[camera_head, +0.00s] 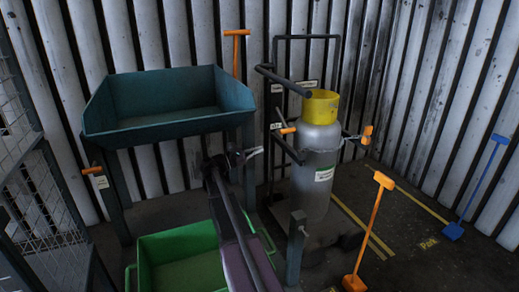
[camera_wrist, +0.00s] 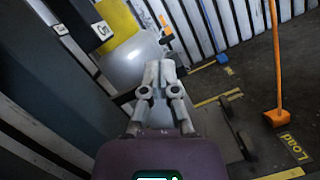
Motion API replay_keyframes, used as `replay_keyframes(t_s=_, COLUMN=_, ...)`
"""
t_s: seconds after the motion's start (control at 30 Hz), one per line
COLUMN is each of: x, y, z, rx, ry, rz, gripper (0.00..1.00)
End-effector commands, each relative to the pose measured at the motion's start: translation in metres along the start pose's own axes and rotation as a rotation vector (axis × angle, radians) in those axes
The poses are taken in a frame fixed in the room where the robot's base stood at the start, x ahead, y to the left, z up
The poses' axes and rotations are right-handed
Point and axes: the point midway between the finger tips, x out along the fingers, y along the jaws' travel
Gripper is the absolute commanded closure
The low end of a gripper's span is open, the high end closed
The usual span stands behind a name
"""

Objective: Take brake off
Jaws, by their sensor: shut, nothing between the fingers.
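No part in view is clearly marked as the brake. A grey gas cylinder with a yellow top (camera_head: 318,165) stands upright on a low base within a dark pipe frame (camera_head: 305,40). The cylinder also shows in the wrist view (camera_wrist: 128,62), with dark wheels (camera_wrist: 245,145) low on the right. Orange handles show left (camera_head: 287,130) and right (camera_head: 367,133) of the cylinder, and another on the hopper's left leg (camera_head: 92,170). My gripper (camera_head: 254,152) is shut and empty, between the hopper and the cylinder. In the wrist view its fingertips (camera_wrist: 160,72) overlap the cylinder's lower edge; contact cannot be told.
A teal hopper (camera_head: 160,120) stands left of my arm, above a green bin (camera_head: 180,240). A short grey post (camera_head: 296,248) stands in front of the cylinder. An orange shovel (camera_head: 376,220) and a blue shovel (camera_head: 478,190) stand right. Floor between them is mostly clear.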

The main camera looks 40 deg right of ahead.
Motion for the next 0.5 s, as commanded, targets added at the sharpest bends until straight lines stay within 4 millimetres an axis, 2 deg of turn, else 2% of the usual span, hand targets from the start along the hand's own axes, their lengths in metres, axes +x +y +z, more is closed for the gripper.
replay_keyframes(t_s=0.5, x=0.074, y=0.001, z=0.002, rx=0.001, ry=0.000, rz=-0.001, gripper=1.00)
